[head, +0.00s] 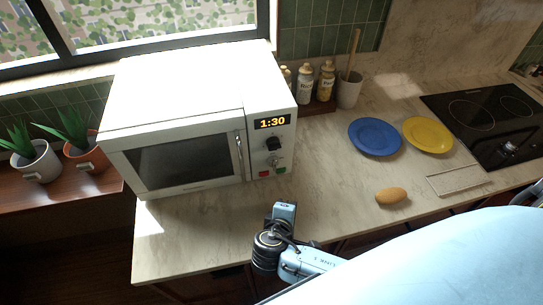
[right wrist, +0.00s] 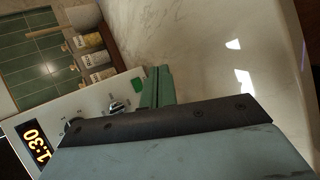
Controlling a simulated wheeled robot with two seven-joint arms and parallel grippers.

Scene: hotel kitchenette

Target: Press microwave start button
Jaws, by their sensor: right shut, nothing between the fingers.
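A white microwave (head: 185,100) stands on the counter with its door closed. Its display (head: 272,122) reads 1:30 and also shows in the right wrist view (right wrist: 33,146). Below the dark knob (head: 273,144) are a red button (head: 264,174) and a green button (head: 282,170). The green button also shows in the right wrist view (right wrist: 138,84), just left of the fingertips. My right gripper (head: 284,211) is shut and empty, in front of the microwave's control side. It also shows in the right wrist view (right wrist: 158,86). Whether it touches the panel is unclear. My left gripper is out of view.
A blue plate (head: 375,137), a yellow plate (head: 428,135) and a brown oval item (head: 392,195) lie on the counter (head: 335,190) to the right. Bottles (head: 305,85) and a utensil cup (head: 348,91) stand behind. A black cooktop (head: 490,120) is at far right.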

